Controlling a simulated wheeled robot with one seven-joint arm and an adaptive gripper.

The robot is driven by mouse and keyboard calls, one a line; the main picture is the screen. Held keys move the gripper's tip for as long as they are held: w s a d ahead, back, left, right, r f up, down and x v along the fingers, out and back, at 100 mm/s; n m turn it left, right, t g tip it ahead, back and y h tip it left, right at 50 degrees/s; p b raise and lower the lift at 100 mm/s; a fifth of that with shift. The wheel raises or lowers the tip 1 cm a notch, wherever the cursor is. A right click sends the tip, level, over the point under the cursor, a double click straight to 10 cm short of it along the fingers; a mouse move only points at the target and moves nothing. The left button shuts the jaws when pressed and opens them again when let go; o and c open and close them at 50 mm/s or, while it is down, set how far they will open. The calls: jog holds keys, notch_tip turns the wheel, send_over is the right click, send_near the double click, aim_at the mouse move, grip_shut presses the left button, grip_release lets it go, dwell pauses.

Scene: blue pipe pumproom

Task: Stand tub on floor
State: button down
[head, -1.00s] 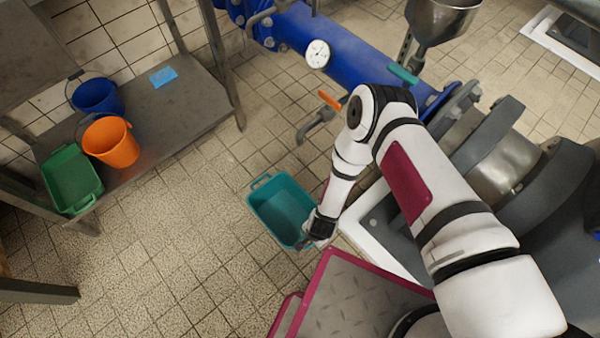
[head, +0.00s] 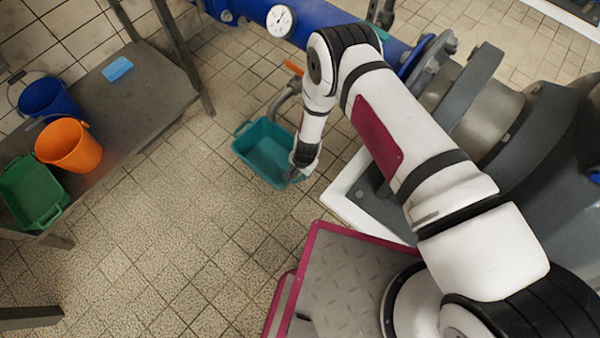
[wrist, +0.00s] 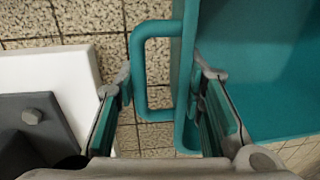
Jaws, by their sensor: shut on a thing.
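The teal tub (head: 262,145) is upright and open-topped in the head view, left of my forearm. It looks empty. My gripper (head: 298,175) is at its near right end. In the wrist view, the tub's loop handle (wrist: 140,65) lies between the two fingers, and the tub's wall (wrist: 250,75) is at the right. My gripper is shut on the tub at this handle end. I cannot tell whether the tub's bottom touches the floor (head: 200,230).
A metal shelf (head: 135,105) at left holds a blue bucket (head: 48,98), an orange bucket (head: 70,148), a green tub (head: 32,190) and a blue sponge (head: 117,68). A blue pipe (head: 340,28) with a gauge (head: 281,20) runs behind. A white plinth (head: 345,185) stands right of the tub.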

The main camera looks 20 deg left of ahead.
jog(key=shift+w+a+f+b, duration=0.1)
jog(key=shift+w+f+b, duration=0.1)
jog(key=shift+f+b, duration=0.3)
jog(key=shift+w+a+f+b, duration=0.1)
jog(key=shift+w+f+b, duration=0.15)
jog(key=shift+f, duration=0.4)
jog(key=shift+w+a+f+b, duration=0.1)
jog(key=shift+w+f+b, duration=0.1)
jog(key=shift+f+b, duration=0.3)
jog(key=shift+f, duration=0.2)
jog(key=c, duration=1.1)
grip_release()
jog(key=shift+d, duration=0.1)
jog(key=shift+o, duration=0.2)
notch_tip(320, 180, up, 12)
jog(key=d+p, duration=0.1)
jog(key=p, duration=0.4)
jog(key=shift+s, duration=0.3)
jog(key=shift+d, duration=0.1)
